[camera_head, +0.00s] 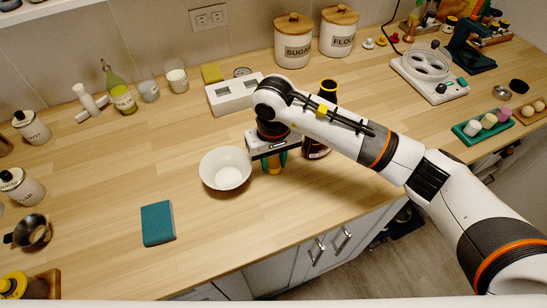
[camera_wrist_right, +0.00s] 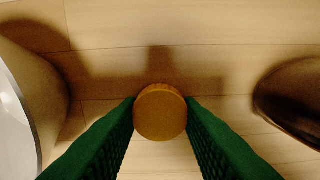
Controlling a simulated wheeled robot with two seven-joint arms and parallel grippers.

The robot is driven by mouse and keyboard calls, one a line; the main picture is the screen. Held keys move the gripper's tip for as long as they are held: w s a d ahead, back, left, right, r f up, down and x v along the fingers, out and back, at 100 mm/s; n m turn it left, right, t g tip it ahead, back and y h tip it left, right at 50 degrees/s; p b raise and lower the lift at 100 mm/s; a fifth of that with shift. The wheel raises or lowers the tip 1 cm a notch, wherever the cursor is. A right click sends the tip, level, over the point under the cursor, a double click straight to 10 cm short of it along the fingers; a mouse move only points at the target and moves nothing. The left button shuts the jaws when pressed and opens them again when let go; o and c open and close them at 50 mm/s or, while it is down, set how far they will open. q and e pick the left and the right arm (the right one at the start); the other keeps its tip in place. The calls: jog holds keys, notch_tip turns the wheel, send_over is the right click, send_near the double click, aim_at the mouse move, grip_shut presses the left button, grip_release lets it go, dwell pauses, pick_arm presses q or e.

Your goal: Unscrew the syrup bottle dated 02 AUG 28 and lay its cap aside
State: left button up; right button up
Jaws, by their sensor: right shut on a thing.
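My right gripper (camera_head: 273,166) points down over the counter, its green fingers shut on a round golden-yellow cap (camera_wrist_right: 160,112). The cap shows between both fingertips in the right wrist view, with wood around it and no bottle visible under it. I cannot tell whether it touches the counter. A dark syrup bottle (camera_head: 316,150) stands upright just right of the gripper, partly behind my right arm. A yellow and dark top (camera_head: 328,88) shows above the arm, seemingly of the same bottle. Its date cannot be read. A dark rounded body (camera_wrist_right: 292,100) shows at the right wrist view's right edge. My left gripper is out of view.
A white bowl (camera_head: 225,169) stands close left of the gripper. A white two-welled holder (camera_head: 234,94) is behind it. A teal block (camera_head: 158,223) lies front left. SUGAR (camera_head: 293,45) and FLOUR (camera_head: 339,34) canisters stand at the back. The counter left of the bowl has free room.

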aim_at(273, 163)
jog(key=shift+w+f+b, duration=0.1)
jog(key=shift+f+b, duration=0.1)
jog(key=shift+b, duration=0.1)
jog(key=o, duration=1.1)
jog(key=shift+r, duration=0.1)
jog(key=shift+r+p, duration=0.2)
jog(key=shift+p, duration=0.2)
notch_tip(273, 163, up, 12)
jog(key=b, duration=0.3)
jog(key=shift+f, duration=0.1)
